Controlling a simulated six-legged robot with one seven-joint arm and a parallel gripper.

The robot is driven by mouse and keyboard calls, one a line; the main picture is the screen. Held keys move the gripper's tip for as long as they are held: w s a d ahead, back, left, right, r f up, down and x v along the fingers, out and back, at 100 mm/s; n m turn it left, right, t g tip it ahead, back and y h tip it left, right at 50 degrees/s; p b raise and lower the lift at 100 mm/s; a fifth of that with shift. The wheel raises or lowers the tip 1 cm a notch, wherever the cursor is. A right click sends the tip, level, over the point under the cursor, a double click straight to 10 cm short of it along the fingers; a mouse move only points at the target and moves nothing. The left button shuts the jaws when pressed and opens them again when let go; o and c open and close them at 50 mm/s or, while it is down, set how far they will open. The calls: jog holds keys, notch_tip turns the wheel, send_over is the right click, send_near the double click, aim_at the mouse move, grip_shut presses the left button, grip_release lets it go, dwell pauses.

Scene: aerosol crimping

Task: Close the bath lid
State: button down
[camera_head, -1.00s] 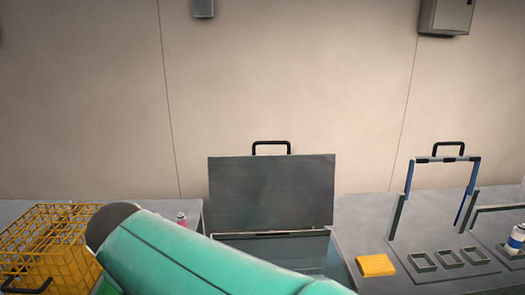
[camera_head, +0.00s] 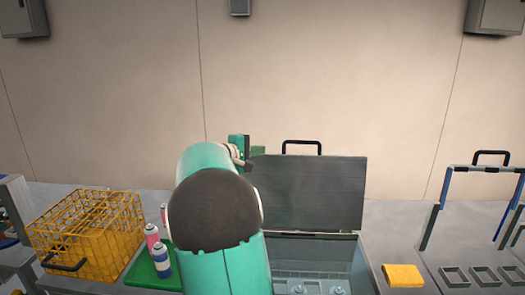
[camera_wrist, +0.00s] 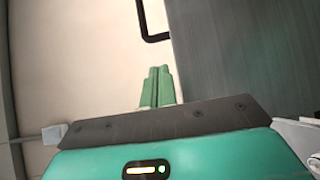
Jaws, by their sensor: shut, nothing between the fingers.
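The bath lid (camera_head: 315,190) is a grey ribbed panel standing upright, open, at the back of the bath (camera_head: 355,270). Its black handle (camera_head: 302,144) is on the top edge. The bath interior shows below, with small fittings inside; my arm hides its left part. My gripper (camera_head: 260,151) is up by the lid's top left corner, left of the handle. In the wrist view my green fingers (camera_wrist: 158,84) are together and empty. The lid (camera_wrist: 240,60) fills the right there, and its handle (camera_wrist: 147,22) is beyond the fingertips. I cannot tell whether they touch the lid.
A yellow wire basket (camera_head: 88,230) stands at the left. Several spray cans (camera_head: 160,258) stand on a green mat (camera_head: 145,270) beside it. A yellow block (camera_head: 402,276) and a blue-and-grey frame (camera_head: 440,205) are at the right. A plain wall is behind.

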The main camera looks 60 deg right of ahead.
jog(key=x, duration=0.9)
jog(key=shift+w, duration=0.1)
jog(key=shift+a, duration=0.2)
